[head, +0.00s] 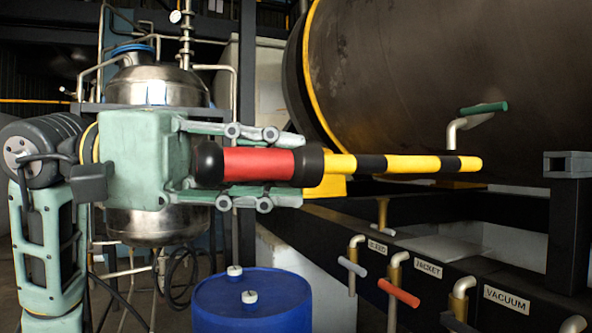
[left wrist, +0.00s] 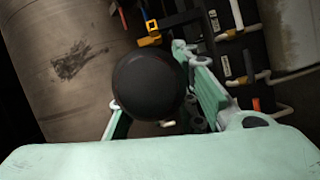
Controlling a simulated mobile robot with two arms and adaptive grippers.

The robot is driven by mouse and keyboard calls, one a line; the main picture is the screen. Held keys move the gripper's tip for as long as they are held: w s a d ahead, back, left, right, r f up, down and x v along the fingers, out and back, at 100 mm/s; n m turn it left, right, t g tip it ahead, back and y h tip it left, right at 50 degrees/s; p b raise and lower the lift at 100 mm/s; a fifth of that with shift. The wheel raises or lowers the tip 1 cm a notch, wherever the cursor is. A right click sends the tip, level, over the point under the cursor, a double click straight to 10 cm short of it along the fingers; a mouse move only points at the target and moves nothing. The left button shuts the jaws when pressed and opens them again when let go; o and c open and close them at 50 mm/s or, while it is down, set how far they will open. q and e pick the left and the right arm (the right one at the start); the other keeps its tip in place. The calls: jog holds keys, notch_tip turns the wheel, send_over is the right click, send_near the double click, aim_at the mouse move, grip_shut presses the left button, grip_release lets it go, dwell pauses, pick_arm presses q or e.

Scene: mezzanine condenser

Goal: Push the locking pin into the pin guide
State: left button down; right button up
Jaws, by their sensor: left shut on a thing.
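The locking pin has a red grip (head: 258,164) with black ends and a shaft (head: 400,163) striped yellow and black. My left gripper (head: 285,168) is shut on the red grip, one finger above and one below. The pin is held about level, its shaft pointing right. The pin guide looks to be the grey block (head: 568,164) on a dark post at the right edge. The shaft's tip is apart from it in the picture, to its left. In the left wrist view the pin's round black end (left wrist: 148,88) hides most of the grip and shaft. My right gripper is not in view.
A large dark tank (head: 440,90) fills the upper right, with a green-handled lever (head: 484,108) near the shaft. Below is a dark beam with labelled valves, one with a red handle (head: 398,292). A blue drum (head: 252,305) stands below my gripper. A steel vessel (head: 160,85) is behind it.

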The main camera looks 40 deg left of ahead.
aim_at(227, 165)
pick_arm(q)
jog(key=shift+s+a+b, duration=0.15)
jog(key=shift+s+a, duration=0.15)
jog(key=shift+s, duration=0.4)
jog(key=shift+s+a+b, duration=0.15)
jog(key=shift+s+a, duration=0.15)
jog(key=shift+s, duration=0.4)
jog(key=shift+s+a+b, duration=0.15)
jog(key=shift+s+a, duration=0.15)
jog(key=shift+s, duration=0.4)
jog(key=shift+s+a, duration=0.4)
jog(key=shift+s, duration=0.5)
jog(key=shift+s+a, duration=0.4)
jog(key=shift+s, duration=0.5)
jog(key=shift+s+a, duration=0.4)
jog(key=shift+s, duration=0.5)
jog(key=shift+r, duration=0.1)
